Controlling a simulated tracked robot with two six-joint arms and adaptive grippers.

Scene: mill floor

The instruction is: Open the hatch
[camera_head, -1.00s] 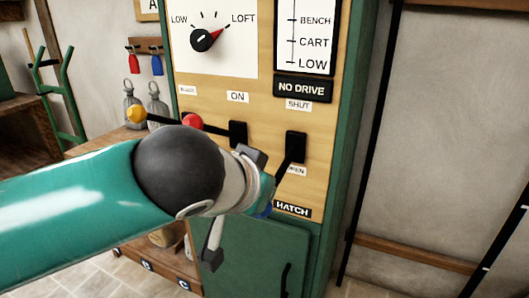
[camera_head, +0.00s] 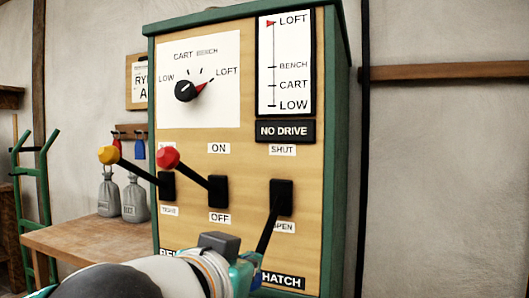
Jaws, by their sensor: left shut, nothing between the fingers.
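The hatch lever (camera_head: 268,232) is a black handle on a black block (camera_head: 281,197) on the control panel. It slants down and left from the block, past the OPEN label (camera_head: 284,227) below it; the SHUT label (camera_head: 282,150) is above. My left gripper (camera_head: 246,268) is shut at the bottom of the view, beside the HATCH plate (camera_head: 283,280). Its fingers are mostly hidden, and I cannot tell whether it touches the lever. My right gripper is not in view.
A red-knobbed lever (camera_head: 190,175) and a yellow-knobbed lever (camera_head: 130,165) stick out to the left. The dial (camera_head: 188,90) and red gauge marker (camera_head: 271,23) point to LOFT. A NO DRIVE sign (camera_head: 285,131) shows.

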